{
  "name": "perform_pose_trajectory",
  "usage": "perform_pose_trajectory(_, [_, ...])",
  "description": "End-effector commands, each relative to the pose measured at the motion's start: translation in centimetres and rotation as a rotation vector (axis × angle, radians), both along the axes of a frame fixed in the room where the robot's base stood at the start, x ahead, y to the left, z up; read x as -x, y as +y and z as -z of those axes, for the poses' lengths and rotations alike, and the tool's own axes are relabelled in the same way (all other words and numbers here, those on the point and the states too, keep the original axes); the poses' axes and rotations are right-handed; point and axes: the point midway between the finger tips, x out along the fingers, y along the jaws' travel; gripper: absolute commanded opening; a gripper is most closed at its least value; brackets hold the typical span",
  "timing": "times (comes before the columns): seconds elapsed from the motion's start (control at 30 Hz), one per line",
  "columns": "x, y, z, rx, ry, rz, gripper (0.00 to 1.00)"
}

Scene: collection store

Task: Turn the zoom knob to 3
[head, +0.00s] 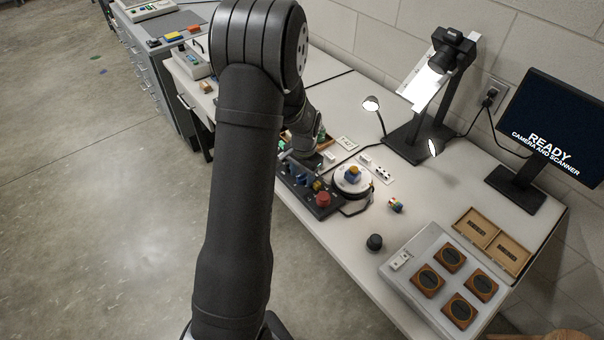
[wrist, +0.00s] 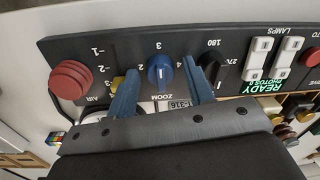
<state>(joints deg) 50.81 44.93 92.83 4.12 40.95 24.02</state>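The zoom knob (wrist: 160,72) is blue with a pale mark and sits above the ZOOM label on the dark control panel (wrist: 120,46) in the wrist view. The numbers 2, 3 and 4 stand at its left, top and right. Its pale mark looks roughly upright, towards the 3, though it is small. My gripper (wrist: 160,68) is open, with one blue finger on each side of the knob and a visible gap on both sides. In the head view, my gripper (head: 298,178) is low over the panel (head: 325,211); the zoom knob is not distinguishable there.
A red button (wrist: 70,79) and a yellow lever (wrist: 118,82) are left of the knob. A black dial (wrist: 209,68) stands close by the right finger, with white lamp switches (wrist: 262,48) beyond. A round turntable (head: 352,181) stands behind the panel.

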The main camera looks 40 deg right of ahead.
Motion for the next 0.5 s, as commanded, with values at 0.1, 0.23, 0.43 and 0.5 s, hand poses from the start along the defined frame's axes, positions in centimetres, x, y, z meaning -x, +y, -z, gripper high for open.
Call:
perform_pose_trajectory(0.1, [0.0,0.0,0.0,0.000,0.000,0.000,0.50])
perform_pose_trajectory(0.23, [0.0,0.0,0.0,0.000,0.000,0.000,0.50])
perform_pose_trajectory(0.43, [0.0,-0.1,-1.2,0.002,-0.001,-0.001,0.50])
perform_pose_trajectory(0.5, [0.1,-0.1,-2.2,0.004,-0.003,-0.001,0.50])
